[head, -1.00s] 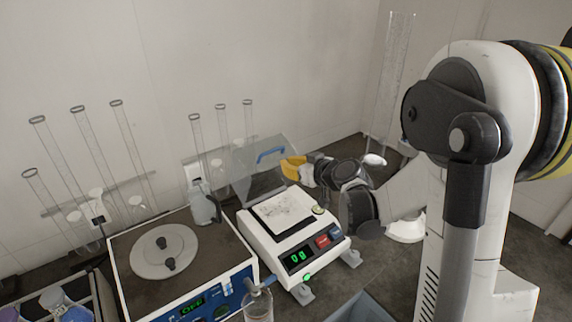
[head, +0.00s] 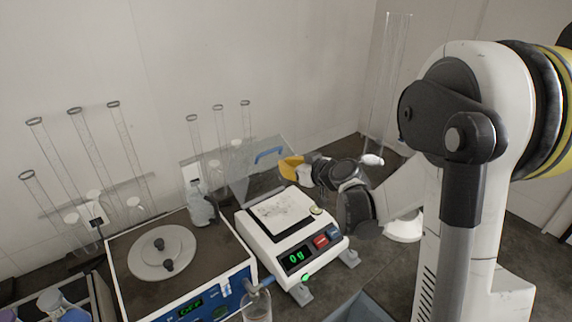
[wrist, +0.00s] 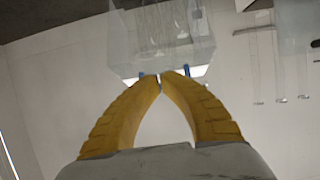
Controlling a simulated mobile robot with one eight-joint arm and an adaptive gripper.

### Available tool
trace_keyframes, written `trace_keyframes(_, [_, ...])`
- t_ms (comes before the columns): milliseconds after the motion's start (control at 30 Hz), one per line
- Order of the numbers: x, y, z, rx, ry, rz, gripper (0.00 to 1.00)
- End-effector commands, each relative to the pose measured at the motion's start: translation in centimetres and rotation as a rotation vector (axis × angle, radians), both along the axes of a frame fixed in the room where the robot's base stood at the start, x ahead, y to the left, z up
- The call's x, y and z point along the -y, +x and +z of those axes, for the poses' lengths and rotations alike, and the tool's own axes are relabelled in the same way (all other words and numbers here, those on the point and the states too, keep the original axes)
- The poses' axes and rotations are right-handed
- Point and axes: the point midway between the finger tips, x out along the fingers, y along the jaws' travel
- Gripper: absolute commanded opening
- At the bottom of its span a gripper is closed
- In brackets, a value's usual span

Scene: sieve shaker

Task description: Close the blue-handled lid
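The clear lid (head: 250,182) with a blue handle (head: 268,155) stands raised and tilted behind the balance (head: 295,240). My gripper (head: 283,164), with yellow fingers, is just right of the handle in the head view. In the wrist view the fingertips of my gripper (wrist: 160,76) come together, with only a sliver between them. The lid (wrist: 165,40) is beyond them, and bits of the blue handle (wrist: 187,70) show on both sides of the tips. The fingers hide the middle of the handle; I see nothing held, and cannot tell whether they touch it.
The balance reads 0 g, and its pan (head: 280,211) is clear. A sieve shaker (head: 130,270) with a round plate stands at left. A bottle (head: 200,205), several glass tubes and a beaker (head: 257,305) stand nearby. A grey bin (head: 362,308) is in front.

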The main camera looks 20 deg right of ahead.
Motion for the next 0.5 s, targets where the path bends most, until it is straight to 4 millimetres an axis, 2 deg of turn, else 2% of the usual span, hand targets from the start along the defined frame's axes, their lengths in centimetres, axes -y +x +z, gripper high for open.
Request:
trace_keyframes(233, [-0.4, 0.5, 0.6, 0.000, 0.000, 0.001, 0.00])
trace_keyframes(400, [-1.6, 2.6, 2.6, 0.000, 0.000, 0.000, 0.00])
trace_keyframes(500, [-0.8, 0.5, 4.1, 0.000, 0.000, -0.006, 0.00])
